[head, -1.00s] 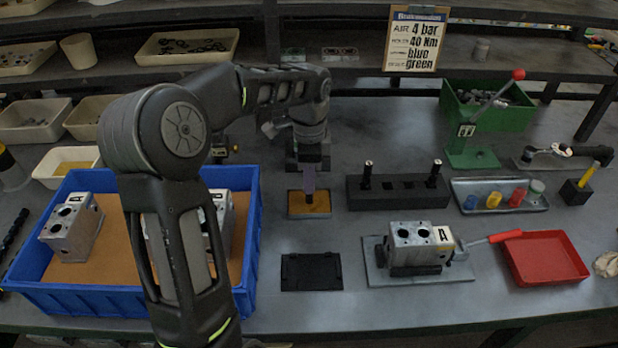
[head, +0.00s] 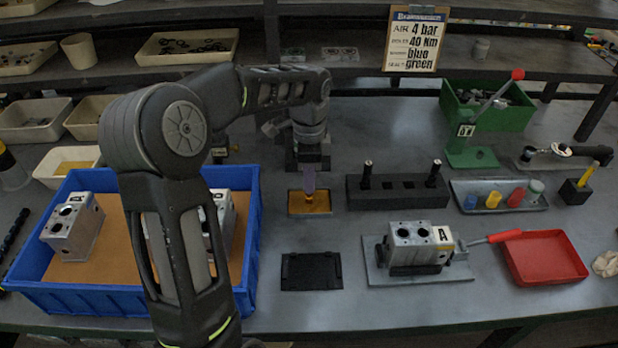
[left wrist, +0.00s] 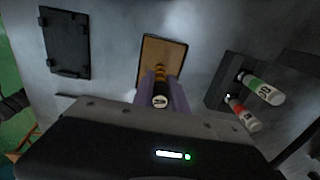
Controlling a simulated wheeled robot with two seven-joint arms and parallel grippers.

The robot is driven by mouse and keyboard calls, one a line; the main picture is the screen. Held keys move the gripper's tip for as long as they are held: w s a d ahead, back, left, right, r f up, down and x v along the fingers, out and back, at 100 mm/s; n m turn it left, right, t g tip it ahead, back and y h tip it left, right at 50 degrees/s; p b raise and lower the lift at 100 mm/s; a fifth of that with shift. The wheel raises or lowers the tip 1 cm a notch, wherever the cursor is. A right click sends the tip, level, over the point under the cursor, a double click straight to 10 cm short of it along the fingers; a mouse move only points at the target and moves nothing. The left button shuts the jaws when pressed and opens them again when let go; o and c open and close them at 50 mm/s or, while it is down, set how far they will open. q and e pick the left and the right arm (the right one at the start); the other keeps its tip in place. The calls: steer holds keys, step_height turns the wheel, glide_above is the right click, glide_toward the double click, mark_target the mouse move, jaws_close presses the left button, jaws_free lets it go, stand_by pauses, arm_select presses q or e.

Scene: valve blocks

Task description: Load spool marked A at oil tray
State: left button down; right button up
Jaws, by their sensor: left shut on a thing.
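My left gripper (head: 309,182) has its purple fingers pointing down over the small oil tray (head: 293,206), a shallow tray with an amber floor. The fingers are shut on a spool (head: 310,197), which also shows in the left wrist view (left wrist: 160,99) with a pale marked end; I cannot read the mark clearly. The spool's lower part looks amber and lies over the tray; I cannot tell whether it touches the floor. A valve block marked A (head: 413,250) sits on a grey plate at the right. My right gripper is not in view.
A black rack (head: 398,202) holding two spools stands right of the oil tray. A black mat (head: 311,271) lies in front. A blue crate (head: 100,300) with valve blocks is at left; a red tray (head: 545,258) is at right. A green press (head: 470,157) stands behind.

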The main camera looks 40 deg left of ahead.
arm_select(q)
steer(key=shift+s+f, duration=0.1)
step_height(320, 180, up, 7)
steer(key=p, duration=0.6)
stand_by(0.9)
